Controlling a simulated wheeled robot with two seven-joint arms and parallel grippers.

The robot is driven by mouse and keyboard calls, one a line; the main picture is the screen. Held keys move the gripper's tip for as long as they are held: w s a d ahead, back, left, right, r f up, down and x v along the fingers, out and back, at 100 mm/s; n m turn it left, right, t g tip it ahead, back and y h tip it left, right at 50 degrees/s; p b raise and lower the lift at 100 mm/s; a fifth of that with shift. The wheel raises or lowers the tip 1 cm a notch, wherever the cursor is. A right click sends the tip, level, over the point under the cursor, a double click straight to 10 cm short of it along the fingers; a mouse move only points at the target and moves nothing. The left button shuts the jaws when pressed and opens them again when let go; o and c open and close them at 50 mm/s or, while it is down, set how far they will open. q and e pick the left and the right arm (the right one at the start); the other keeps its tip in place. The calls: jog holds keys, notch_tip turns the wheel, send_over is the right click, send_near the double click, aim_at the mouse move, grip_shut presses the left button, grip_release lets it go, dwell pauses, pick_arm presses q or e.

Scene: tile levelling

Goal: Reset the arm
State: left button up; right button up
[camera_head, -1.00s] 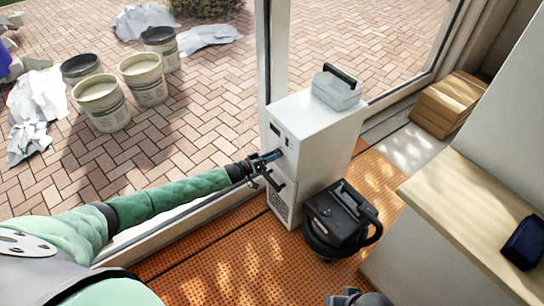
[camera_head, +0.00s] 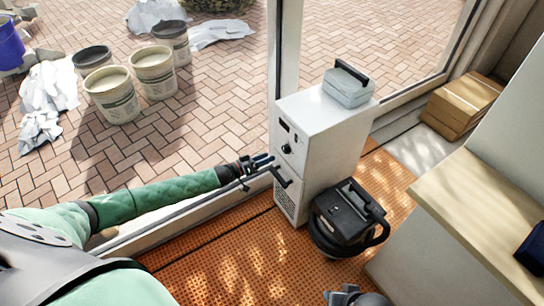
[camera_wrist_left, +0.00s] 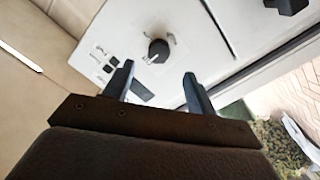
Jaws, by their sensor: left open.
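My left arm, in a green sleeve, reaches in from the left in the head view. Its gripper (camera_head: 264,161) is open and empty, just left of the white cabinet (camera_head: 325,140) and apart from its dark knob (camera_head: 286,149). In the left wrist view the two fingers (camera_wrist_left: 158,74) are spread, with nothing between them. The knob (camera_wrist_left: 158,50) shows beyond them on the white control panel, with a dark slot and small buttons beside it. Only a small dark part of my right gripper (camera_head: 356,297) shows at the bottom edge; its fingers cannot be made out.
A grey case (camera_head: 348,87) sits on the cabinet. A black vacuum-like machine (camera_head: 347,213) with a hose stands on the orange perforated floor (camera_head: 240,262). A wooden-topped counter (camera_head: 475,205) is at right, cardboard boxes (camera_head: 462,104) behind. Several buckets (camera_head: 113,95) stand outside on brick paving.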

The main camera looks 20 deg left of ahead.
jog(key=shift+s+f, duration=0.15)
jog(key=shift+f, duration=0.15)
jog(key=shift+r, duration=0.1)
jog(key=shift+a+r, duration=0.1)
jog(key=shift+r, duration=0.05)
